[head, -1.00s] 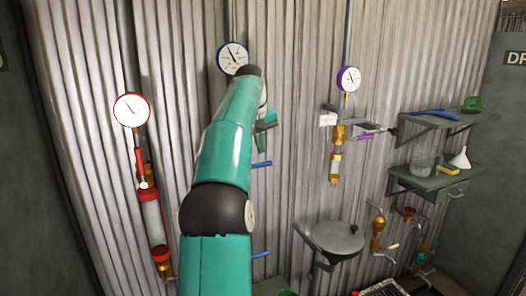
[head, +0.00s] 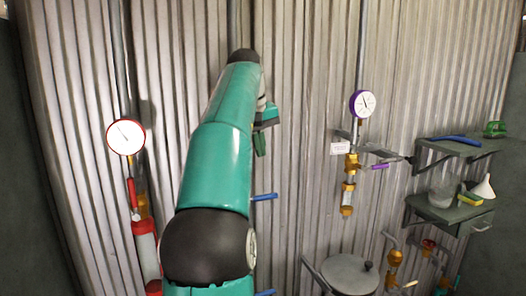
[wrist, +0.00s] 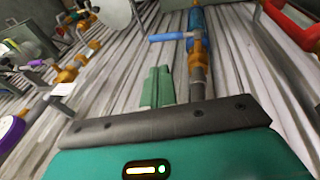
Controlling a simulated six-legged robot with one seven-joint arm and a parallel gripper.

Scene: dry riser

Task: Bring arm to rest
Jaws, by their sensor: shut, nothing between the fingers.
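My arm rises up the middle of the head view in front of the corrugated wall, bent at a dark joint low in the picture. My gripper (head: 260,144) shows partly at the right side of the arm's far end, with the rest hidden behind the arm. In the wrist view its two green fingers (wrist: 157,88) lie together, shut, with nothing held. Ahead of them are a blue lever handle (wrist: 170,37) and a blue pipe fitting (wrist: 197,35); the fingers look apart from both.
A red-rimmed gauge (head: 126,136) hangs left of my arm. A purple-rimmed gauge (head: 362,103) and brass valve (head: 348,185) stand right. Further right are two shelves (head: 447,210) with a funnel (head: 484,187). A round grey plate (head: 350,274) juts out low.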

